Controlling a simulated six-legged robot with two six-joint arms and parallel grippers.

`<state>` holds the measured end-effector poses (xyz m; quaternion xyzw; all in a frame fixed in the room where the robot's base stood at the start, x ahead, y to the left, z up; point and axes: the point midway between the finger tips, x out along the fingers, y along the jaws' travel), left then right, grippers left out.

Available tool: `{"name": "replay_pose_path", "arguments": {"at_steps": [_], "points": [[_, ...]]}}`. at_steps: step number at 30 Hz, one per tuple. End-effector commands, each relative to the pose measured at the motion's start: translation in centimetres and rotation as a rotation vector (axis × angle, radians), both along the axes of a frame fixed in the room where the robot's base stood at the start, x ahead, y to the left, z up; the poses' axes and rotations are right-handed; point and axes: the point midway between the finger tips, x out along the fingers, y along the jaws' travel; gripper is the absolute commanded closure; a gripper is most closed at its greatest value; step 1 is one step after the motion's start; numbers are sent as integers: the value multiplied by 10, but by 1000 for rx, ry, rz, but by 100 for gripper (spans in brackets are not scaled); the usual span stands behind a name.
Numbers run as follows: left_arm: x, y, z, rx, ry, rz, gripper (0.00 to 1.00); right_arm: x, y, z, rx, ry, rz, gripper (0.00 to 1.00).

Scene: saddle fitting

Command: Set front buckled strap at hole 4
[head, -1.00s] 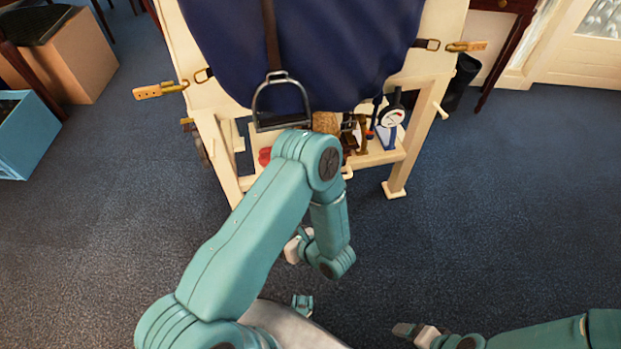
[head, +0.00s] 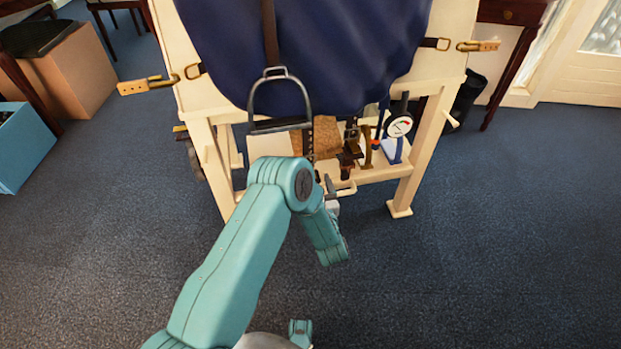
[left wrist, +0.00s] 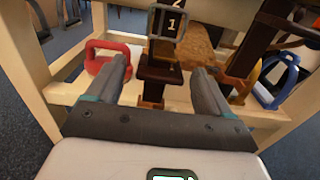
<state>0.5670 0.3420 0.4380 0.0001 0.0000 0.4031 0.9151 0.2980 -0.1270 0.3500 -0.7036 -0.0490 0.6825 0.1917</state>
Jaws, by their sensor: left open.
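A dark upright strap (left wrist: 173,24) with white numerals 1 and 2 stands ahead in the left wrist view, with a grey metal buckle frame (left wrist: 153,22) around its upper part. Its brown lower block (left wrist: 162,70) shows between my fingers. My left gripper (left wrist: 166,76) is open and empty, one finger on each side of that block in the picture; I cannot tell if they touch it. In the head view the left gripper (head: 330,190) is partly hidden by my arm, at the stand's lower shelf. Hole 4 is not visible. My right gripper is out of view.
A red handle (left wrist: 103,64) and a blue frame (left wrist: 276,80) flank the strap. A dial gauge (head: 398,126) stands at the shelf's right. A stirrup (head: 279,100) hangs above. Brass-ended straps stick out left (head: 148,85) and right (head: 478,46). Carpet in front is clear.

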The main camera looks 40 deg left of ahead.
Motion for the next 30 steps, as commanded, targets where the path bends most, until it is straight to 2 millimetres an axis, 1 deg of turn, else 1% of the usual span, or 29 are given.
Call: {"name": "replay_pose_path", "arguments": {"at_steps": [1, 6, 10, 17, 18, 20, 21, 23, 24, 25, 30], "points": [[6, 8, -1, 1, -5, 3, 19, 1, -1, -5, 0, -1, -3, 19], [21, 23, -1, 0, -3, 1, 19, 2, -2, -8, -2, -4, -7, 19], [26, 27, 0, 1, -1, -1, 19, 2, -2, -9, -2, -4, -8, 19], [26, 27, 1, 0, 0, -1, 19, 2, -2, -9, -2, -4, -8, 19], [26, 27, 1, 0, 0, -1, 26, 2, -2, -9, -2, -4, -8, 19], [26, 27, 0, 0, 0, -1, 45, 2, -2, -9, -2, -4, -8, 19], [26, 27, 0, 0, 0, -1, 58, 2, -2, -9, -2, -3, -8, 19], [26, 27, 0, 0, 0, -1, 78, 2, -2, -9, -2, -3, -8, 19], [26, 27, 0, 0, 0, -1, 91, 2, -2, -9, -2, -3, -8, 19], [26, 27, 0, 0, 0, -1, 100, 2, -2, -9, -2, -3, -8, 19], [26, 24, 4, 0, 0, -1, 99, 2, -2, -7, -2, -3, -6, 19]]}}
